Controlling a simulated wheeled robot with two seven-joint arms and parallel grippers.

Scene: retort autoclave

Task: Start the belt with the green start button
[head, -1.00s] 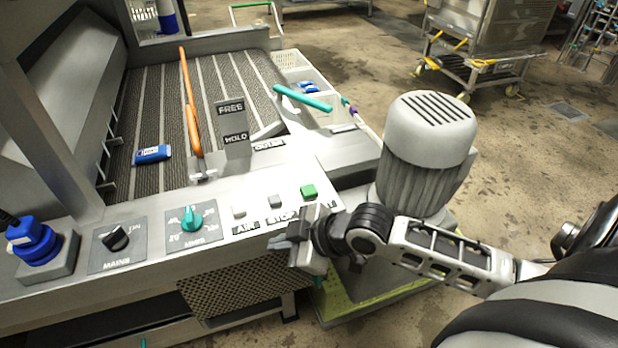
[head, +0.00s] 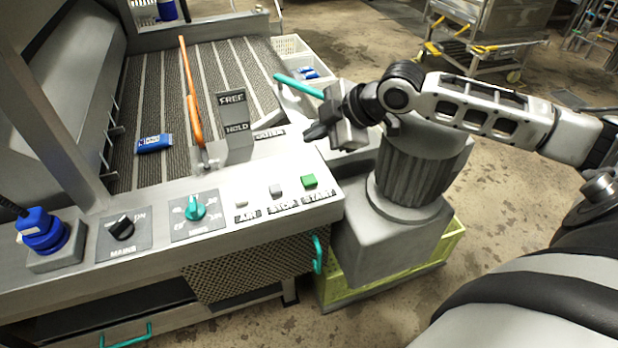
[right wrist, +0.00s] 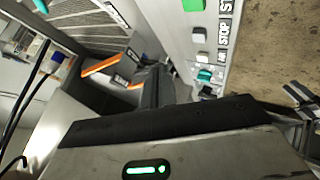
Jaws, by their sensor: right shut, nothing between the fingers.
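The green start button (head: 309,181) sits at the right end of the front control panel, above the START label. The grey stop button (head: 276,190) and a pale air button (head: 241,202) are to its left. The green button also shows at the top of the right wrist view (right wrist: 193,5). My right gripper (head: 312,133) is shut and empty, raised above and beyond the start button and apart from it. The belt (head: 150,110) is a dark striped surface with a blue pouch (head: 153,144) lying on it. My left gripper is not in view.
A teal mixing knob (head: 195,208) and a black mains knob (head: 122,228) are further left on the panel. An orange lever (head: 189,90) stands by the FREE/HOLD plate (head: 232,112). A grey motor (head: 405,180) stands right of the panel.

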